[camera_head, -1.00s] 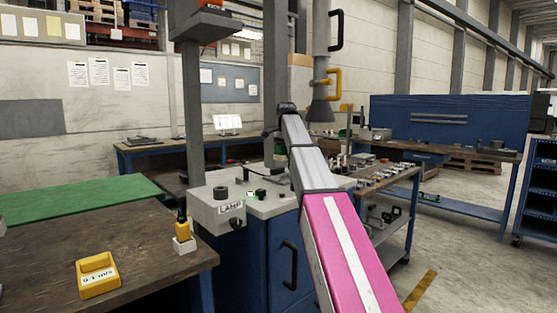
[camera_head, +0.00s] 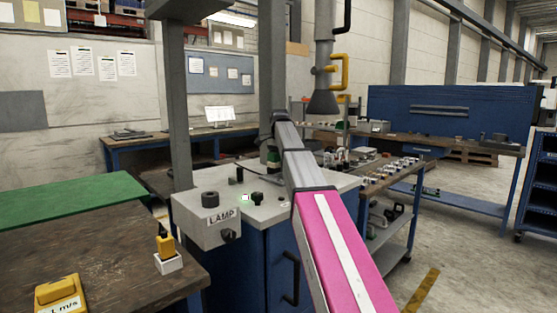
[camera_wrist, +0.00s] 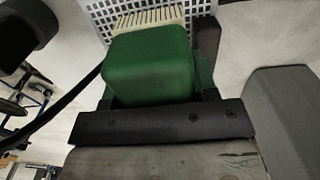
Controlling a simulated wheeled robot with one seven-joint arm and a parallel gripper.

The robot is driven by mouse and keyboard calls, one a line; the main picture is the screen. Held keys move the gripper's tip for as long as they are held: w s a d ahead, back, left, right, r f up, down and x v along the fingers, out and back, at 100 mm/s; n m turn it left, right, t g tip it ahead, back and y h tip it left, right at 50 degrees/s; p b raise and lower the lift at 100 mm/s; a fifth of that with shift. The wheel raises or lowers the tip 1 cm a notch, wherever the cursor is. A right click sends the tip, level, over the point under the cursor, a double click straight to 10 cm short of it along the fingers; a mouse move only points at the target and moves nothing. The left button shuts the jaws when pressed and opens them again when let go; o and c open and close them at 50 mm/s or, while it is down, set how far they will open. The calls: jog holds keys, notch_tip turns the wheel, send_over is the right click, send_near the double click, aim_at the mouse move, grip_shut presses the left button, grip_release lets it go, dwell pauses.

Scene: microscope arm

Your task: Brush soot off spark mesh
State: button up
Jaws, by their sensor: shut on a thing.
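My gripper (camera_wrist: 152,75) is shut on a green brush (camera_wrist: 150,62) with pale bristles (camera_wrist: 150,17). In the wrist view a white perforated panel (camera_wrist: 97,14), which looks like the spark mesh, lies just beyond the bristles. The bristles overlap it in the picture; I cannot tell whether they touch. No soot can be made out on the visible part. In the head view the green brush (camera_head: 273,158) shows small below the end of my arm, over the grey-topped cabinet (camera_head: 262,212). The mesh cannot be made out there.
A box marked LAMP (camera_head: 208,220) with knobs sits at the cabinet's left front. A grey extraction hood (camera_head: 323,100) hangs behind my arm. A yellow meter (camera_head: 60,298) and a yellow-handled tool in a white holder (camera_head: 167,258) stand on the left bench. A cluttered shelf cart is at right.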

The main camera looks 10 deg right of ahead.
aim_at(279, 176)
jog(key=shift+f, duration=2.05)
jog(key=shift+f, duration=0.35)
jog(key=shift+w+d, duration=0.7)
jog(key=shift+d, duration=0.35)
jog(key=shift+w+d, duration=0.1)
jog(key=shift+w+d, duration=0.6)
jog(key=shift+d, duration=0.3)
jog(key=shift+s+a, duration=0.1)
jog(key=shift+s+a+f, duration=0.1)
jog(key=shift+s+a, duration=0.55)
jog(key=shift+a, duration=0.3)
